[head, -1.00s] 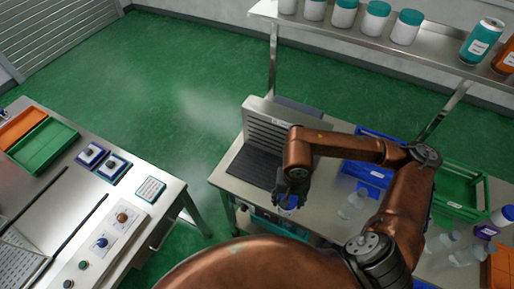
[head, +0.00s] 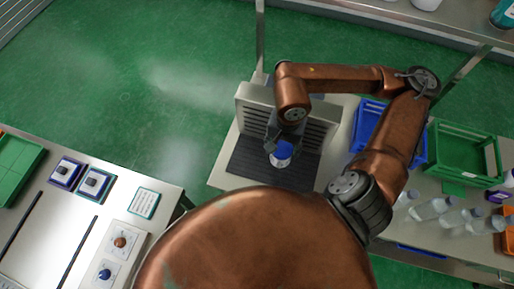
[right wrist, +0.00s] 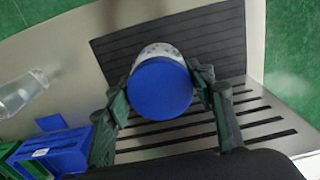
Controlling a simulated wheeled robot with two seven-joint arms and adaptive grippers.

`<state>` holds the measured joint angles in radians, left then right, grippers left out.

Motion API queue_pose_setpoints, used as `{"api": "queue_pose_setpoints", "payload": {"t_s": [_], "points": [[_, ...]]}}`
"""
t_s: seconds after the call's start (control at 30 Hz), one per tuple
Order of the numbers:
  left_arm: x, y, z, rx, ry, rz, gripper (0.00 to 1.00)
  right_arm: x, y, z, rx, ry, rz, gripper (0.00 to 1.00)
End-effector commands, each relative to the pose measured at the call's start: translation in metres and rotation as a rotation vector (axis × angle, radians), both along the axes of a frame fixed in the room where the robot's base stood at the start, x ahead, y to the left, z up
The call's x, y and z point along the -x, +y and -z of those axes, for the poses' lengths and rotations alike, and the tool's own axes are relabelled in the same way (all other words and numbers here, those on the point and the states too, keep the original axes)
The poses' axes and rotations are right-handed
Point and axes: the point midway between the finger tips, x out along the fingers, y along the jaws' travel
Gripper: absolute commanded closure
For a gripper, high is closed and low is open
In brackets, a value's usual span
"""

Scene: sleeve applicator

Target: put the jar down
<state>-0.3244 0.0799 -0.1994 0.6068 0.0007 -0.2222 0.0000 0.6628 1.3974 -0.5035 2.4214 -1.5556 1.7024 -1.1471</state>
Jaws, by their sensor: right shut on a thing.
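My right gripper (head: 278,139) is shut on a jar (head: 281,154) with a blue lid and a whitish body. In the right wrist view the lid (right wrist: 160,89) faces the camera, with one finger on each side of the jar. The jar is over the dark ribbed mat (head: 246,164) of the applicator, in front of its slotted metal back (head: 252,117). I cannot tell whether its base touches the mat. The jar looks about upright. My left gripper is not in view.
Right of the applicator are a blue crate (head: 371,114), a green crate (head: 462,152) and several clear bottles (head: 432,208). A shelf (head: 390,12) runs above, with a post (head: 260,40) behind the applicator. The left table (head: 160,184) stands apart across the green floor.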

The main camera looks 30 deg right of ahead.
Motion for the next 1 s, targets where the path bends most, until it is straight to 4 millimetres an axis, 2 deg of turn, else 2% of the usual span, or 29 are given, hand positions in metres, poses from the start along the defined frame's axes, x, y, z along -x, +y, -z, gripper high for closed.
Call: {"api": "queue_pose_setpoints", "payload": {"t_s": [0.07, 0.17, 0.23, 0.33, 0.5, 0.77, 0.9, 1.0], "points": [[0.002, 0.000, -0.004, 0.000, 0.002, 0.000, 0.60, -0.016, 0.007, 0.004, -0.006, 0.001, 0.000, 0.81], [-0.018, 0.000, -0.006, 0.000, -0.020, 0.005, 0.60, -0.035, 0.013, 0.013, -0.004, 0.000, 0.000, 0.81], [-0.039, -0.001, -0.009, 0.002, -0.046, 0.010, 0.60, -0.049, 0.018, 0.020, -0.004, 0.000, 0.001, 0.81], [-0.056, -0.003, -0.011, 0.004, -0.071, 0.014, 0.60, -0.063, 0.022, 0.040, -0.002, 0.003, 0.001, 0.81], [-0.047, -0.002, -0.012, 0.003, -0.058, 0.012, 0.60, -0.082, 0.028, 0.063, -0.001, 0.001, 0.000, 0.81], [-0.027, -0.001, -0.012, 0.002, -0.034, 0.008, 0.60, -0.097, 0.033, 0.082, -0.001, 0.001, 0.000, 0.81], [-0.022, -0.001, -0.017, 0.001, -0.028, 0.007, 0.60, -0.095, 0.032, 0.102, -0.002, 0.003, 0.000, 0.81], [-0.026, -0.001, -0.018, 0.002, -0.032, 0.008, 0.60, -0.096, 0.031, 0.110, 0.000, 0.000, 0.000, 0.81]]}}
